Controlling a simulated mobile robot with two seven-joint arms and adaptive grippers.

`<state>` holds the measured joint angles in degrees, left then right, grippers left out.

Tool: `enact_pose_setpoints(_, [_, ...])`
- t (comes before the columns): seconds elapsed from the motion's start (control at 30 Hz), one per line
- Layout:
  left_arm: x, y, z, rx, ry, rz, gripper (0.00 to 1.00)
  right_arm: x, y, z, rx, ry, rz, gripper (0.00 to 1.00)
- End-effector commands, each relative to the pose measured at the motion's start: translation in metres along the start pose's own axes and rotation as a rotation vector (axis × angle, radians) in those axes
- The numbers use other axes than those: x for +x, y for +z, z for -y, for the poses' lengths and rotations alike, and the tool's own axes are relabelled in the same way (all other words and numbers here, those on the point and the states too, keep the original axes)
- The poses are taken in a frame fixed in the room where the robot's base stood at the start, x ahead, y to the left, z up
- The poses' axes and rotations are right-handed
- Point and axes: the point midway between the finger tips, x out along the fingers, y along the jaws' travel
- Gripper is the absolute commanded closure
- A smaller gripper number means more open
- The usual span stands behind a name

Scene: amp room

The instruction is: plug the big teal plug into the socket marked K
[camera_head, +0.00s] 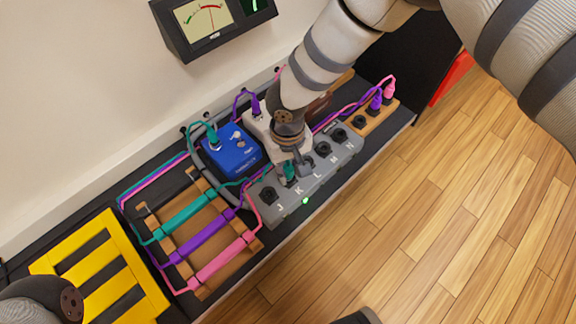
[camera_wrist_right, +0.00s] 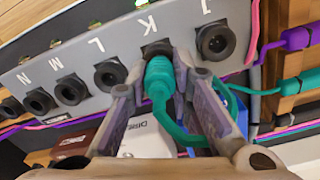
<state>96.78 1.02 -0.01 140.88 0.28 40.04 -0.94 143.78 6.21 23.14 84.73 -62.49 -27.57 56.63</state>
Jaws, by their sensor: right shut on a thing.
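The big teal plug (camera_wrist_right: 160,78) is held between the two fingers of my right gripper (camera_wrist_right: 152,85). Its front end is at the black ring of socket K (camera_wrist_right: 157,48) on the grey socket strip (camera_wrist_right: 228,14). I cannot tell how deep it sits. In the head view the plug (camera_head: 289,172) shows beside the letter K, and my right gripper (camera_head: 297,163) comes over it from above, partly hiding it. A teal cable runs back from the plug. My left gripper is out of view; only a dark part of my left arm shows at the bottom left.
Sockets J (camera_head: 268,194), L (camera_head: 308,160), M (camera_head: 323,149) and N (camera_head: 340,135) are empty. A blue box (camera_head: 232,150) stands behind the strip. A wooden rack (camera_head: 158,232) with teal, purple and pink cables lies left, beside a yellow slatted rack (camera_head: 75,262).

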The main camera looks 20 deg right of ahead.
Motion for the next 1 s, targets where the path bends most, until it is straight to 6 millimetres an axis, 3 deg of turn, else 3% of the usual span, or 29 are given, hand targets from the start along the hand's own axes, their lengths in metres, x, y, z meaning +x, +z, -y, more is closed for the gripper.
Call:
enact_pose_setpoints(0.07, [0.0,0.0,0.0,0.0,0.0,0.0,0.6,0.0,0.0,0.0,0.0,0.0,0.0,1.0])
enact_pose_setpoints(0.1, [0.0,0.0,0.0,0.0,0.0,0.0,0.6,0.0,0.0,0.0,0.0,0.0,0.0,0.71])
enact_pose_setpoints(0.17, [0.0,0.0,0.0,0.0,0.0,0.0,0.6,0.0,0.0,0.0,0.0,0.0,0.0,0.57])
enact_pose_setpoints(0.53, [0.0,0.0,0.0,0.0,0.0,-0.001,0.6,-0.009,-0.001,0.0,0.0,0.0,-0.002,0.56])
enact_pose_setpoints(0.8, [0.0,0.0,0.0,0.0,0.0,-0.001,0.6,-0.079,-0.001,0.0,0.0,0.0,-0.004,0.56])
enact_pose_setpoints(1.0, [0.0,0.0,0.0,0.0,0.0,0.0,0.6,-0.114,-0.001,0.0,0.0,0.0,-0.002,0.56])
